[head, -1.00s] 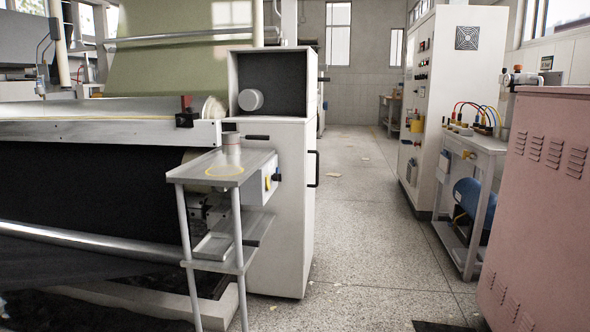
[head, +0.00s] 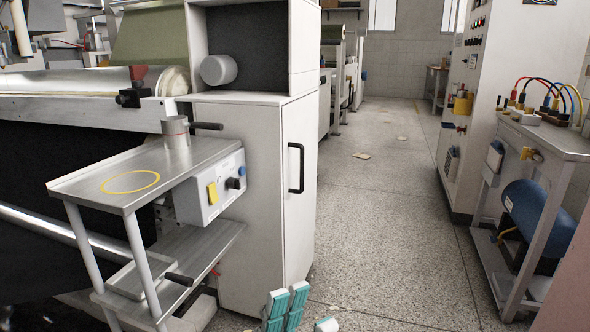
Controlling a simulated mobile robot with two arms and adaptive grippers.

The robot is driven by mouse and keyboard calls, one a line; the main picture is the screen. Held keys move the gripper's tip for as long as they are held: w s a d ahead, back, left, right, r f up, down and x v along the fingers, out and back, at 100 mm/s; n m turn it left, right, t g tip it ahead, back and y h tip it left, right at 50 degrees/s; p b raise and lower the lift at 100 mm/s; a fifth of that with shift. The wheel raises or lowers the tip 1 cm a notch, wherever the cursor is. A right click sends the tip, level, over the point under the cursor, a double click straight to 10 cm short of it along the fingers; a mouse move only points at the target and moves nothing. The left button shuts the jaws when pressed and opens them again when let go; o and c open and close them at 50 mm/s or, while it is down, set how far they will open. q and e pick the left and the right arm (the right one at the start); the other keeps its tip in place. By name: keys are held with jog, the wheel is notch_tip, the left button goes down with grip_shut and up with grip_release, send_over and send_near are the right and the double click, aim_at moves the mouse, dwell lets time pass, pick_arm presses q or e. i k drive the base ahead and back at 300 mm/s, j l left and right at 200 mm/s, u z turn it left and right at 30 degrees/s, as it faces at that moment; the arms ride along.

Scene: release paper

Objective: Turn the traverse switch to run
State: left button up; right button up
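A grey control box (head: 210,190) is fixed under the right edge of a small metal shelf. Its front carries a yellow rocker (head: 213,194) and a black rotary knob (head: 233,183) to its right. No label is readable, so I cannot tell which one is the traverse switch or where it points. My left gripper (head: 288,300) shows only as teal fingertips at the bottom edge, below and to the right of the box, apart from it. Its opening is not clear. Another teal-and-white tip (head: 326,325) is cut off beside it. My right gripper is not clearly in view.
The metal shelf (head: 100,190) has a yellow ring mark and a steel cylinder (head: 176,132). A white cabinet (head: 255,190) with a black handle stands behind the box. A bench with coloured cables (head: 540,140) stands at the right.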

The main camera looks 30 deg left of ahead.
aim_at(231, 183)
jog(key=i+u, duration=0.2)
jog(key=i, duration=0.25)
jog(key=i+l+u, duration=0.25)
jog(key=i, duration=0.2)
jog(key=i+l+u, duration=0.2)
jog(key=i, duration=0.25)
jog(key=i+l+u, duration=0.2)
jog(key=u, duration=0.25)
jog(key=i+l+u, duration=0.3)
jog(key=u, duration=0.15)
jog(key=i+l+u, duration=0.25)
jog(key=l+u, duration=0.2)
jog(key=i+l+u, duration=0.15)
jog(key=l+u, duration=0.3)
jog(key=j, duration=0.05)
